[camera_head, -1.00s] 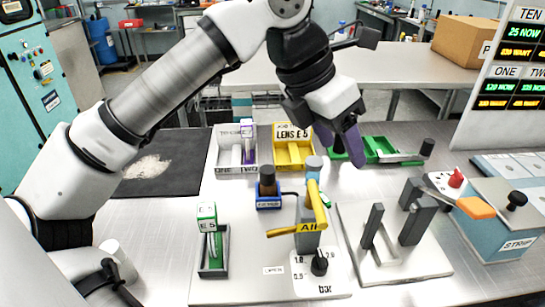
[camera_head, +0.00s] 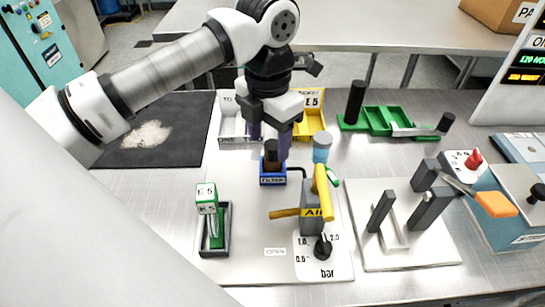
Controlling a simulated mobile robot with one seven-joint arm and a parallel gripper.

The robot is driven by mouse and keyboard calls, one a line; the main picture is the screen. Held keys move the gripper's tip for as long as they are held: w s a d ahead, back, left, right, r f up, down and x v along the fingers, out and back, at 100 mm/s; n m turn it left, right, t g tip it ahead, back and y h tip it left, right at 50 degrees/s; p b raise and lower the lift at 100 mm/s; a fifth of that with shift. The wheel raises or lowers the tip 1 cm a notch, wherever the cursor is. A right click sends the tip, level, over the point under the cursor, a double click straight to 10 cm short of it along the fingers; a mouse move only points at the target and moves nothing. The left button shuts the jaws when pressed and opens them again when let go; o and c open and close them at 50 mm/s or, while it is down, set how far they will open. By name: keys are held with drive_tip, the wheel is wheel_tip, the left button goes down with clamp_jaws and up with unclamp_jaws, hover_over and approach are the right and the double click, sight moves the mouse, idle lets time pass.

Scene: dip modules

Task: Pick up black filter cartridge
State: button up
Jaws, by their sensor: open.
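The black filter cartridge (camera_head: 271,151) stands upright in a blue holder (camera_head: 272,178) labelled FILTER, on the light plate in the middle of the table. My gripper (camera_head: 270,143) points down just above and around the cartridge's upper part, with its purple fingers apart. One finger shows left of the cartridge and the other on its right. I cannot tell whether either finger touches it.
A yellow-handled AIR valve (camera_head: 320,200) and a blue-topped cylinder (camera_head: 322,148) stand close to the right. A green-and-white E5 block (camera_head: 207,200) stands at the left front. White, yellow (camera_head: 316,122) and green trays (camera_head: 385,120) lie behind. A grey fixture (camera_head: 432,200) is at the right.

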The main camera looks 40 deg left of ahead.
sight(272, 144)
drive_tip(key=f+p, duration=0.1)
drive_tip(key=f, duration=0.1)
drive_tip(key=w+f, duration=0.1)
drive_tip(key=f, duration=0.1)
drive_tip(key=shift+f+p, duration=0.1)
drive_tip(key=shift+p, duration=0.25)
drive_tip(key=shift+w+f, duration=0.1)
drive_tip(key=shift+f, duration=0.4)
drive_tip(key=c, duration=1.1)
